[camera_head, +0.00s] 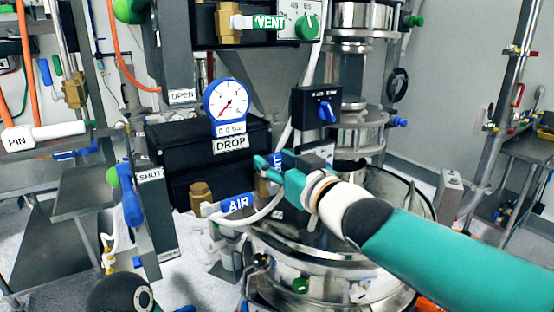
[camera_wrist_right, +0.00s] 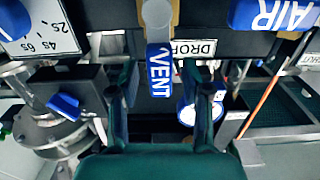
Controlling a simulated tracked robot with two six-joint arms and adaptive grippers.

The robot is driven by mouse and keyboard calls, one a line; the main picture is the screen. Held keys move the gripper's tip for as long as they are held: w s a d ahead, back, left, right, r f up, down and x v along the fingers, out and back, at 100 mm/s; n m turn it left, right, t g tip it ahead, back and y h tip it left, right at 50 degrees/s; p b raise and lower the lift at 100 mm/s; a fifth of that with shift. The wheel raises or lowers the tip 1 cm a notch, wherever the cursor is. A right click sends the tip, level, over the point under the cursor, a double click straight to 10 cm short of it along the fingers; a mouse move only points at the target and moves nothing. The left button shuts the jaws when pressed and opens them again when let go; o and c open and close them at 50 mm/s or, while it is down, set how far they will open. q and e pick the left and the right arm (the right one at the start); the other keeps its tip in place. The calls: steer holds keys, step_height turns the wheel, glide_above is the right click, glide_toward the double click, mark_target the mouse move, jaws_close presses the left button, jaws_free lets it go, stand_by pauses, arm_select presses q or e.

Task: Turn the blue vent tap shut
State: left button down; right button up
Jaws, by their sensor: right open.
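The blue vent tap (camera_wrist_right: 159,72) has a blue handle lettered VENT on a brass body. In the right wrist view its handle lies between the two fingers of my right gripper (camera_wrist_right: 163,88), with space on both sides. In the head view my right gripper (camera_head: 268,164) is in front of the tap and hides most of it; only a bit of blue handle (camera_head: 277,160) shows. The gripper is open and holds nothing. My left gripper is not in view.
A blue AIR tap (camera_head: 238,204) sits just left of and below my right gripper. A gauge (camera_head: 227,101) reading 0.0 bar and a DROP label (camera_head: 230,144) are above. A green VENT tap (camera_head: 271,23) is higher up. A switch box with a blue knob (camera_head: 326,113) is close by.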

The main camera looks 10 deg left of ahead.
jaws_close()
stand_by(0.3)
steer(key=shift+w+d, duration=0.15)
steer(key=shift+w, duration=0.05)
